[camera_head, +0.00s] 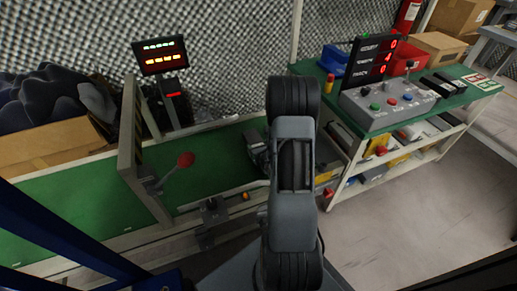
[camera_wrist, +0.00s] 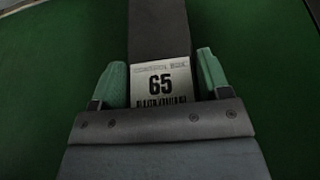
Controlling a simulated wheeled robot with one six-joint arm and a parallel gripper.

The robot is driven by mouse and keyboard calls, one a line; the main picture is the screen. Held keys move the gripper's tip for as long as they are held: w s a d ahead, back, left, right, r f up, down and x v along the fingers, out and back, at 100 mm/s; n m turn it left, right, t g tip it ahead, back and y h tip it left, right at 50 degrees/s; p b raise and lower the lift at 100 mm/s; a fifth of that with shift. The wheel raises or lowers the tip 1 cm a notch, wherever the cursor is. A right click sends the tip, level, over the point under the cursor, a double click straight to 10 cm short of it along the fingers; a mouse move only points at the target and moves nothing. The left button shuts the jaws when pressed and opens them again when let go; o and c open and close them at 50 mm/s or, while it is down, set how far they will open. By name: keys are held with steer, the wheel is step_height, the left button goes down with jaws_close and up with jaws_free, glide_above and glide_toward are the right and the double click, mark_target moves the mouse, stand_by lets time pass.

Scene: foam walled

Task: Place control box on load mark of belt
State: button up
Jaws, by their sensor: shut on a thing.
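My gripper (camera_wrist: 162,72) is shut on a dark grey control box (camera_wrist: 160,28). The box shows as a long band between the two green finger pads, with a white label reading 65. Green belt surface lies around it in the wrist view; I cannot tell whether the box touches it. In the head view my arm covers most of the gripper and box, over the right part of the green belt (camera_head: 72,212). I cannot make out a load mark in either view.
A gate frame (camera_head: 130,140) stands across the belt, with a red-knobbed lever (camera_head: 186,160) beside it. A display screen (camera_head: 161,55) stands behind. At right, a green-topped bench carries a button panel (camera_head: 392,103) and a red bin (camera_head: 402,56). A cardboard box (camera_head: 50,148) is at left.

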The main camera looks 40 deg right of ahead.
steer(key=shift+f, duration=0.15)
steer(key=o, duration=1.1)
steer(key=shift+s+r, duration=0.1)
steer(key=shift+r, duration=0.25)
steer(key=p+v, duration=0.2)
steer(key=v, duration=0.2)
steer(key=p+v, duration=0.2)
steer(key=v, duration=0.2)
steer(key=shift+s+r+p, duration=0.3)
steer(key=shift+r+p, duration=0.05)
steer(key=shift+r, duration=0.05)
steer(key=p+v, duration=0.2)
steer(key=p, duration=0.2)
steer(key=shift+s+a+f, duration=0.1)
steer(key=shift+a+f, duration=0.05)
steer(key=shift+s+a+p, duration=0.1)
steer(key=shift+s+p, duration=0.25)
steer(key=shift+p, duration=0.3)
